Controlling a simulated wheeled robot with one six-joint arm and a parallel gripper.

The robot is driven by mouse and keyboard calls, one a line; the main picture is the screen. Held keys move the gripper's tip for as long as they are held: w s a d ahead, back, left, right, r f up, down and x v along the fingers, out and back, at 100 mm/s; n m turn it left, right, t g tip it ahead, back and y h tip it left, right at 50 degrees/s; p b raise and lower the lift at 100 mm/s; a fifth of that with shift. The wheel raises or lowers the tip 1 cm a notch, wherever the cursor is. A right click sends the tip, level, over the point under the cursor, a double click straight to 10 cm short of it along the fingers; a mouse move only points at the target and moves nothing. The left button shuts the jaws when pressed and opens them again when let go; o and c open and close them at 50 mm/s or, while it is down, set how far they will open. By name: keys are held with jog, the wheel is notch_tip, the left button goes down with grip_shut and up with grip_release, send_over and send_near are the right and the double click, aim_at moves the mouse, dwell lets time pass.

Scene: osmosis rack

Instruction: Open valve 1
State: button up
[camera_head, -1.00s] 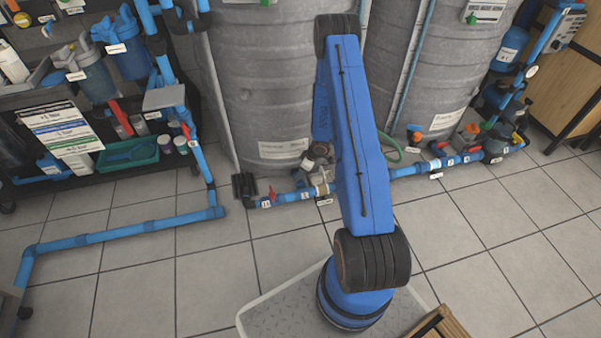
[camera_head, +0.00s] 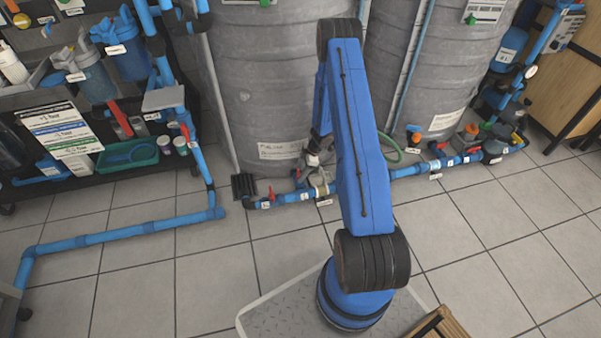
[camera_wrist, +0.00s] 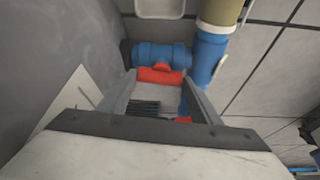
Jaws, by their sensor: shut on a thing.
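In the wrist view, a red valve handle (camera_wrist: 160,75) on a blue valve body (camera_wrist: 160,55) sits between my fingertips. My gripper (camera_wrist: 163,82) is shut on this handle. In the head view my gripper (camera_head: 311,160) is small and partly hidden by my arm, low in front of the left grey tank. A second red handle (camera_head: 272,194) stands on the blue floor pipe to its left. I cannot read which label marks valve 1.
The grey tank (camera_head: 265,80) stands close behind my gripper. A black ribbed block (camera_head: 243,186) lies at the pipe's left end. A loaded shelf (camera_head: 100,175) is at the left, and a blue pipe (camera_head: 120,232) crosses the floor. The tiled floor in front is mostly clear.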

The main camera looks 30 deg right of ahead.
dwell(0.4)
jog(key=o, duration=1.1)
jog(key=shift+m, duration=0.3)
